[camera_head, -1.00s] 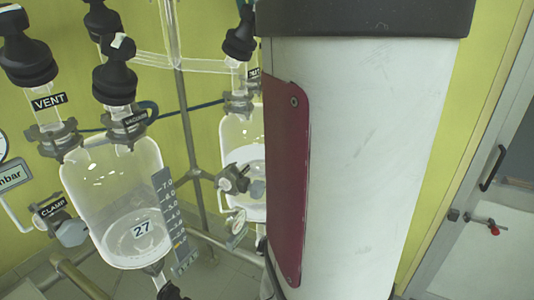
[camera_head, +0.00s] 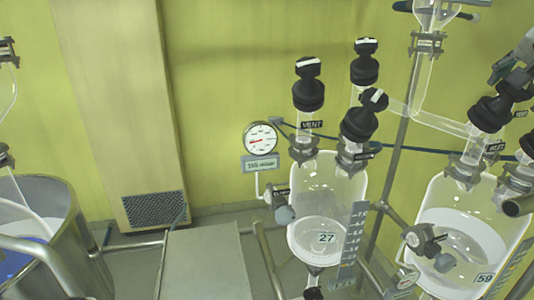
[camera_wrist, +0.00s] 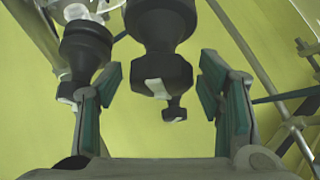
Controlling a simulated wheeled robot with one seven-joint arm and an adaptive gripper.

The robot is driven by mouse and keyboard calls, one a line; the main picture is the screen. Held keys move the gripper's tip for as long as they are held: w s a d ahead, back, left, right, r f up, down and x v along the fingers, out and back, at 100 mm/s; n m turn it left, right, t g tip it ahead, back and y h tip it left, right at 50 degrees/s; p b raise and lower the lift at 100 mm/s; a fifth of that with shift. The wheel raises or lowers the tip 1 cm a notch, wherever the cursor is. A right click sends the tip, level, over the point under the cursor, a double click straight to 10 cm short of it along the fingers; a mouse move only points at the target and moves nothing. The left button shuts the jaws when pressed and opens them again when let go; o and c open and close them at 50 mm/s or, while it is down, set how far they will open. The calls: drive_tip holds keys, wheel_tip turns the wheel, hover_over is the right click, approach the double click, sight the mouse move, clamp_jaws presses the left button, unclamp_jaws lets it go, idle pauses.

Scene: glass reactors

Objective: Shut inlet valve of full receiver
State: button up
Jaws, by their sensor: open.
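In the head view, receiver 27 (camera_head: 322,215) is clear glass with a shallow pool of liquid at its bottom. Receiver 59 (camera_head: 425,210) stands to its right, partly cut off, and its liquid looks higher. A black valve with an INLET label (camera_head: 490,112) tops receiver 59. Receiver 27 carries a VENT valve (camera_head: 308,90), a front valve (camera_head: 362,122) and a rear valve (camera_head: 364,65). In the wrist view my gripper (camera_wrist: 160,68) is open, its teal-padded fingers on either side of a black valve knob (camera_wrist: 163,75); I cannot tell whether they touch it.
Another black valve (camera_wrist: 85,48) is left of the fingers in the wrist view. A pressure gauge (camera_head: 260,138) is left of receiver 27. Metal support rods (camera_head: 392,140) and glass tubing (camera_head: 440,122) run around the receivers. A steel vessel (camera_head: 55,215) stands at the left.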

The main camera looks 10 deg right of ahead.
drive_tip(key=shift+n+t+p, duration=0.6)
drive_tip(key=shift+n+p, duration=0.1)
drive_tip(key=shift+n, duration=0.3)
drive_tip(key=shift+w+n+t+y, duration=0.1)
drive_tip(key=shift+n+t+y, duration=0.4)
drive_tip(key=shift+n, duration=0.4)
